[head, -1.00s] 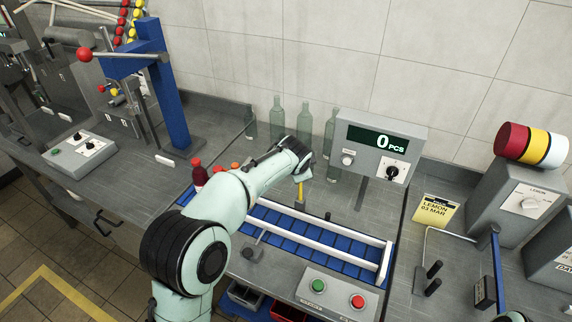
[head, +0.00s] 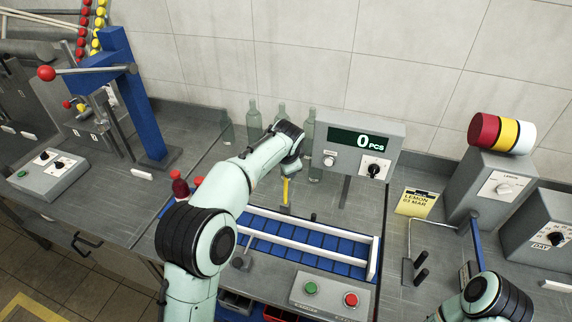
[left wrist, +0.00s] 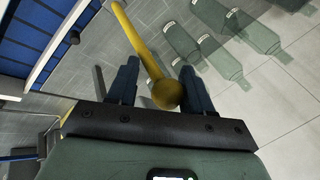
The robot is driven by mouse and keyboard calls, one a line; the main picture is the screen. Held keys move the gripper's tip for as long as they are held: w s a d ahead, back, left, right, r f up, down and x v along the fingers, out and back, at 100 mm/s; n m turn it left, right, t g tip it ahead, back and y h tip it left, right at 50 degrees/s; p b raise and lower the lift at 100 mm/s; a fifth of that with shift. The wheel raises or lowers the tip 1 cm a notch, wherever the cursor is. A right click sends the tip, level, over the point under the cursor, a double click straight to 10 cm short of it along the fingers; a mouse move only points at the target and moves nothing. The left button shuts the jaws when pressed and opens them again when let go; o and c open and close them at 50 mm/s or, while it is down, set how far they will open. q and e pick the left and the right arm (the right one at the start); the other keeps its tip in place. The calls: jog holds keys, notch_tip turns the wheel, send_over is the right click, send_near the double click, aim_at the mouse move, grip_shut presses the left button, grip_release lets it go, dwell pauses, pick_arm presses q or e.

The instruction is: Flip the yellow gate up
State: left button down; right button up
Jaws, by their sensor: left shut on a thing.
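In the left wrist view the gate is a yellow bar (left wrist: 140,40) ending in a round knob (left wrist: 167,94). My left gripper (left wrist: 160,74) is shut on it near the knob, a dark finger on either side. In the head view my left gripper (head: 290,170) is over the gate's top end. My right arm shows at the lower right; its gripper is out of view.
Clear bottles (head: 254,120) stand behind the gate by the wall. A grey counter box reading 0 PCS (head: 362,148) stands to its right. Red-capped bottles (head: 180,187) are left of the conveyor. A button box (head: 331,294) is in front.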

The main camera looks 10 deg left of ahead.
pick_arm(q)
jog(key=shift+a+f, duration=0.2)
jog(key=shift+f, duration=0.05)
jog(key=c, duration=0.8)
grip_release()
jog(key=shift+w, duration=0.1)
jog(key=shift+d+r, duration=0.1)
jog(key=shift+r, duration=0.1)
jog(key=shift+s+r, duration=0.2)
jog(key=shift+r, duration=0.1)
jog(key=v, duration=1.2)
jog(key=shift+s+r, duration=0.1)
jog(key=shift+r, duration=0.1)
